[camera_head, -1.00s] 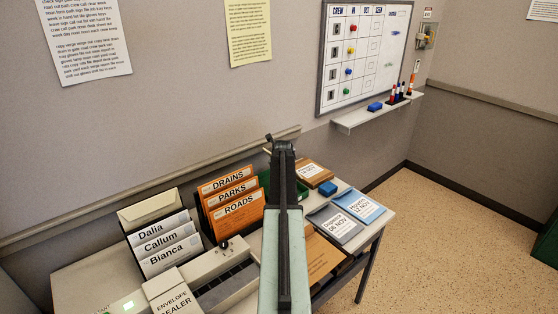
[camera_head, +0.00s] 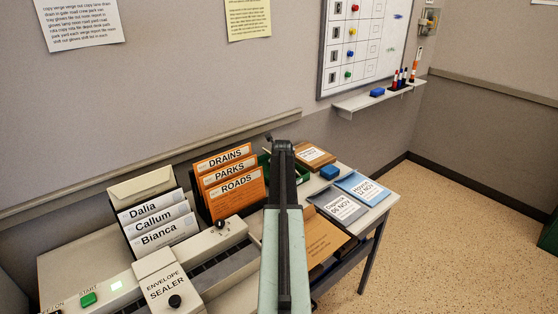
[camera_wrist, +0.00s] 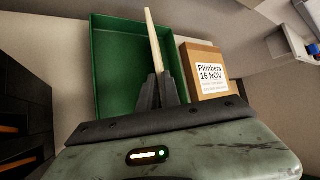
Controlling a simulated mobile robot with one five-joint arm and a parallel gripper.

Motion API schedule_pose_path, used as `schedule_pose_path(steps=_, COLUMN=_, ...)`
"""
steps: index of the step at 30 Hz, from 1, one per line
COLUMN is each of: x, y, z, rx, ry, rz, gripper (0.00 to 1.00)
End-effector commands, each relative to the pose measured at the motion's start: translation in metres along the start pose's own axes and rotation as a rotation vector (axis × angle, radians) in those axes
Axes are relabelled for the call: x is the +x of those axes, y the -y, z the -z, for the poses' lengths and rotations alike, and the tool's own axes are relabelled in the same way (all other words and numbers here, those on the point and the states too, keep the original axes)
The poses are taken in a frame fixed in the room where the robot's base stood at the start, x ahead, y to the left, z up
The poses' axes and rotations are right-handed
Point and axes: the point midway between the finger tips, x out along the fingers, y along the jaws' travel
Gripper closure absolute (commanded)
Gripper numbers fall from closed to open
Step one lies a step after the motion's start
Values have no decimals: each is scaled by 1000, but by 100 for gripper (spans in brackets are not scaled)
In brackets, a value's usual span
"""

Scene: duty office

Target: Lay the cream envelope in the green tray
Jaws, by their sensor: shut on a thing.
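The cream envelope (camera_wrist: 155,45) shows in the wrist view as a thin pale strip, seen edge-on and tilted slightly. My gripper (camera_wrist: 161,88) is shut on its lower end. The green tray (camera_wrist: 103,65) lies behind the envelope in the wrist view, its inside bare where it shows; I cannot tell whether the envelope touches it. In the head view my arm hides most of the green tray (camera_head: 264,160) and the held envelope, and the gripper's fingers are not clear there.
A brown Plimbera packet (camera_wrist: 203,70) lies right of the tray. Dark and blue packets (camera_head: 362,187) lie farther right. Orange folders (camera_head: 238,195) stand left of the tray, then a rack of named envelopes (camera_head: 158,218). The envelope sealer (camera_head: 165,283) is in front.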

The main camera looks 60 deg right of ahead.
Motion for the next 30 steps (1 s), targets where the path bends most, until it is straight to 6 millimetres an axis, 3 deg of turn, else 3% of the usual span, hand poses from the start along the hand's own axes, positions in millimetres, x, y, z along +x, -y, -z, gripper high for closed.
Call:
schedule_pose_path(steps=11, x=-1, y=0, z=-1, rx=-1, ry=1, rz=0, gripper=100)
schedule_pose_path(steps=12, x=0, y=0, z=-1, rx=-1, ry=1, rz=0, gripper=84)
schedule_pose_path(steps=14, x=0, y=0, z=-1, rx=-1, ry=1, rz=0, gripper=68)
schedule_pose_path(steps=25, x=-4, y=0, z=-2, rx=-1, ry=1, rz=-1, gripper=67)
schedule_pose_path(steps=30, x=-26, y=1, z=-4, rx=-1, ry=1, rz=-1, gripper=67)
